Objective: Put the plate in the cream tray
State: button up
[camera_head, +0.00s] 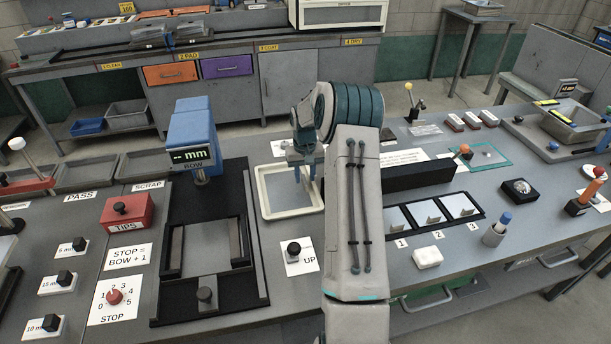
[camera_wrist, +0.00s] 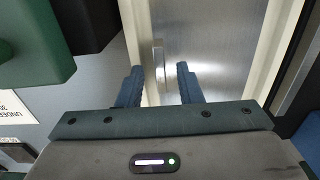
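The cream tray (camera_head: 264,195) lies on the bench in the middle of the head view, with a pale rim and a grey inside. Its rim (camera_wrist: 278,35) also shows in the wrist view. My gripper (camera_head: 304,176) points down over the tray's right part. In the wrist view its blue fingers (camera_wrist: 159,84) stand apart, with a visible gap. A brushed metal surface (camera_wrist: 215,50) fills the tray; I cannot tell whether it is the plate or the tray floor. A thin upright metal piece (camera_wrist: 159,62) shows just beyond the fingertips, near the left rim, apart from both fingers.
A blue gauge (camera_head: 195,130) stands left of the tray over a black fixture (camera_head: 255,240). A black block (camera_head: 410,180) and a numbered holder (camera_head: 432,213) with several pieces lie right of my arm. A knob on an "UP" card (camera_head: 294,249) sits in front.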

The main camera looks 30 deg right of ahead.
notch_tip(320, 180, up, 11)
jog(key=b, duration=0.2)
jog(key=s+a+r+n, duration=0.1)
jog(key=s+a+r, duration=0.3)
jog(key=a+r, duration=0.35)
jog(key=s+a+r+n+t+h, duration=0.15)
jog(key=s+a+r, duration=0.25)
jog(key=s+a, duration=0.55)
jog(key=s+a+f+t, duration=0.1)
jog(key=s+a, duration=0.2)
jog(key=s, duration=0.6)
jog(key=s+a+f+t+y, duration=0.1)
jog(key=s+a, duration=0.2)
jog(key=s, duration=0.7)
jog(key=shift+s+a+f+n, duration=0.3)
jog(key=shift+a+f+n, duration=0.05)
jog(key=shift+a, duration=0.05)
jog(key=shift+y, duration=0.25)
